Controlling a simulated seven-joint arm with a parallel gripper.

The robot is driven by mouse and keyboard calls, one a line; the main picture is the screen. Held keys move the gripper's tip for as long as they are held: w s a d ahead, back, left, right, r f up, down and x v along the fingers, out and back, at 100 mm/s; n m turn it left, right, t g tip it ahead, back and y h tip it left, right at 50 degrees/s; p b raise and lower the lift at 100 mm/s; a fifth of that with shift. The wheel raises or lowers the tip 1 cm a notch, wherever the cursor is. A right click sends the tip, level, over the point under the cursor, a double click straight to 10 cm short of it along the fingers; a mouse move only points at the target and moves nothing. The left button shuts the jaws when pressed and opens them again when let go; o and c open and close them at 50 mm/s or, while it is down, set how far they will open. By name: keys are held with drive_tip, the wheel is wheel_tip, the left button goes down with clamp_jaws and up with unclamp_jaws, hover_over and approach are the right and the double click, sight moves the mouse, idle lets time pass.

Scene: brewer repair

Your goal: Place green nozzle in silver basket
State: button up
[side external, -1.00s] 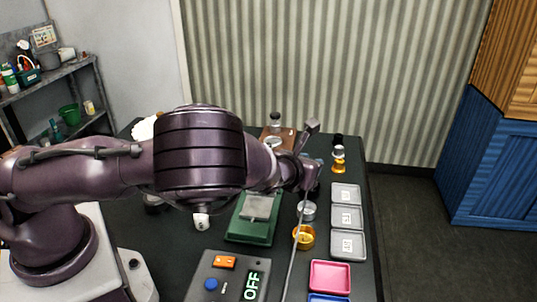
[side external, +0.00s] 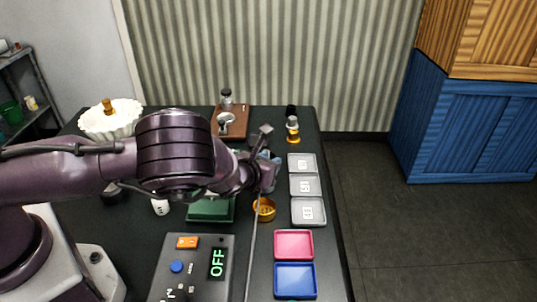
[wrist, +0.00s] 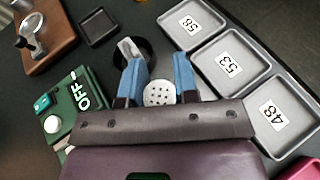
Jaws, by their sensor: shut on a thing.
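My gripper (wrist: 160,78) has its blue-padded fingers on both sides of a pale silver, perforated round piece, which looks like the silver basket (wrist: 158,94). It appears shut on this piece, low over the table. In the side view my gripper (side external: 267,176) covers the place where the silver basket stood. A gold basket (side external: 264,210) stands just in front of it. I cannot make out a green nozzle in either view.
Grey trays (side external: 304,185) line the right, with a pink tray (side external: 294,244) and a blue tray (side external: 295,281) nearer. A green scale (wrist: 75,106) is left of my gripper. A brown board (side external: 230,121) with a portafilter lies behind; a control box (side external: 190,270) in front.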

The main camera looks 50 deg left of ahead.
drive_tip(key=shift+f, duration=0.3)
drive_tip(key=o, duration=1)
drive_tip(key=shift+r, duration=0.1)
wheel_tip(320, 180, up, 7)
